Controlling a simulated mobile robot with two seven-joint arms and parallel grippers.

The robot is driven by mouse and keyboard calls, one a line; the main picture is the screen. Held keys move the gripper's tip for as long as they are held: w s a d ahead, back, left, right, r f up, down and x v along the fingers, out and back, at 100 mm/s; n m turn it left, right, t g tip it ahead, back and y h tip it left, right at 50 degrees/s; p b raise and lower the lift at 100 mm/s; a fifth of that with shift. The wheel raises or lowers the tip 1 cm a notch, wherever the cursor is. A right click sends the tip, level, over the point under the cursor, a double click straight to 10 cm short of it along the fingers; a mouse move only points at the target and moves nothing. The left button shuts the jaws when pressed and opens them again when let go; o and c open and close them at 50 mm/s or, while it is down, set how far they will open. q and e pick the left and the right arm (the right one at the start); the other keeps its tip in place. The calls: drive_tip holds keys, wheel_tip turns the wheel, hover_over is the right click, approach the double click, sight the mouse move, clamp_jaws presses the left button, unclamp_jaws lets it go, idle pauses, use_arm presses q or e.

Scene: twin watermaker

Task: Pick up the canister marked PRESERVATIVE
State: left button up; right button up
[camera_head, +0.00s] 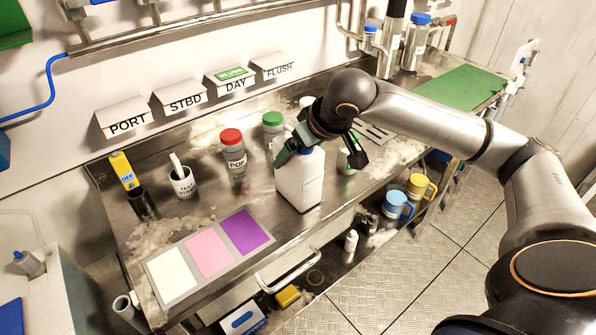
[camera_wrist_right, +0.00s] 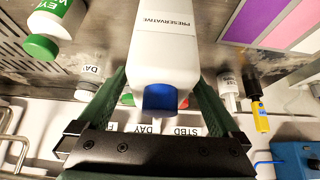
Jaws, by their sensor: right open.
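The canister marked PRESERVATIVE (camera_head: 300,185) is white with a blue cap. It stands upright on the metal bench near its front edge in the head view. In the wrist view the canister (camera_wrist_right: 163,45) shows its label, and its blue cap (camera_wrist_right: 160,97) points toward the gripper. My right gripper (camera_head: 320,150) is at the canister's top, with its green fingers open on either side of it. In the wrist view the right gripper (camera_wrist_right: 163,90) shows a gap beside each finger. My left gripper is not in view.
A red-capped bottle (camera_head: 233,155) and a green-capped bottle (camera_head: 272,128) stand behind the canister. Another green-capped bottle (camera_wrist_right: 52,28), marked EYE, is close in the wrist view. A coloured mat (camera_head: 213,250) lies left. Blue and yellow mugs (camera_head: 396,206) hang below the bench edge.

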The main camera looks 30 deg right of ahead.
drive_tip(key=shift+w+f, duration=0.15)
drive_tip(key=shift+f, duration=0.15)
drive_tip(key=shift+c, duration=0.2)
clamp_jaws()
drive_tip(key=shift+w+r, duration=0.1)
drive_tip(key=shift+r, duration=0.1)
idle(0.5)
